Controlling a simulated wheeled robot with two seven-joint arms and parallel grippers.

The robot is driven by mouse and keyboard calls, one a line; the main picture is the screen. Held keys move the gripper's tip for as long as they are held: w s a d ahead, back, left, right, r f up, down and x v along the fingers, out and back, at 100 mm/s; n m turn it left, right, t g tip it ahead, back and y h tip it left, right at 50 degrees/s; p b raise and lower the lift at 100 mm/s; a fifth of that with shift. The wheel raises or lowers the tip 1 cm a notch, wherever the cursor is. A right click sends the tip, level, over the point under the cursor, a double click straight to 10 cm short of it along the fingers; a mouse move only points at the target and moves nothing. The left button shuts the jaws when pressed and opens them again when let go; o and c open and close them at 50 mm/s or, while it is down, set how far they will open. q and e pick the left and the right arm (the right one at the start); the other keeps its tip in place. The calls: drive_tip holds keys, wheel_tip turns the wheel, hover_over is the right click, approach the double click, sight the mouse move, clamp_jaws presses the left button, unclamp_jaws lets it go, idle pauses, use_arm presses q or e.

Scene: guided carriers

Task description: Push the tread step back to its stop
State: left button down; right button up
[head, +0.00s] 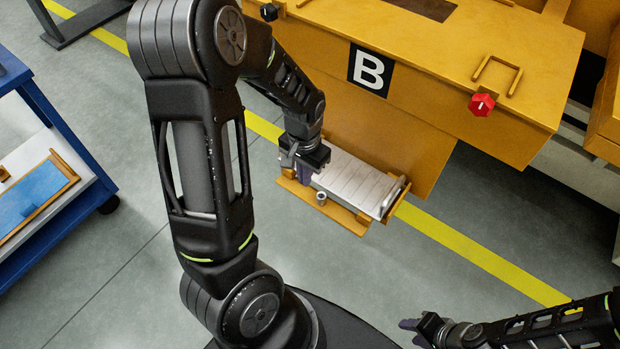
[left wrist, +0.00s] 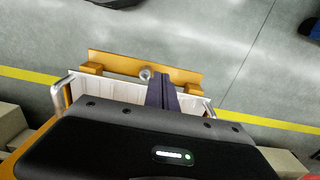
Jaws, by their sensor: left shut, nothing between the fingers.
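The tread step (head: 358,182) is a pale ribbed plate on an orange frame, low at the foot of the yellow carrier (head: 430,75) marked B. Metal handles stand at its ends; the right one is clear in the head view. My left gripper (head: 304,176) is shut and empty at the step's left part. In the left wrist view the shut fingers (left wrist: 161,92) reach over the tread (left wrist: 125,92), close to a small round metal post (left wrist: 145,73) on the orange front bar (left wrist: 115,62). I cannot tell whether they touch the step. My right gripper (head: 420,328) is at the bottom right, its opening unclear.
A blue cart (head: 50,190) with a tray stands at the left. A red knob (head: 481,104) and a yellow handle sit on the carrier's top right. A yellow line runs along the grey floor, which is clear in front of the step.

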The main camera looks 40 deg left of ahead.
sight(318, 182)
use_arm(q)
drive_tip(key=w+f, duration=0.1)
drive_tip(key=f, duration=0.2)
drive_tip(key=w+f, duration=0.1)
drive_tip(key=f, duration=0.2)
drive_tip(key=w+f, duration=0.1)
drive_tip(key=f, duration=0.2)
drive_tip(key=shift+a+f+b, duration=0.1)
drive_tip(key=shift+f+b, duration=0.1)
drive_tip(key=shift+b, duration=0.1)
drive_tip(key=shift+w, duration=0.5)
drive_tip(key=shift+w+b, duration=0.45)
drive_tip(key=shift+w, duration=0.55)
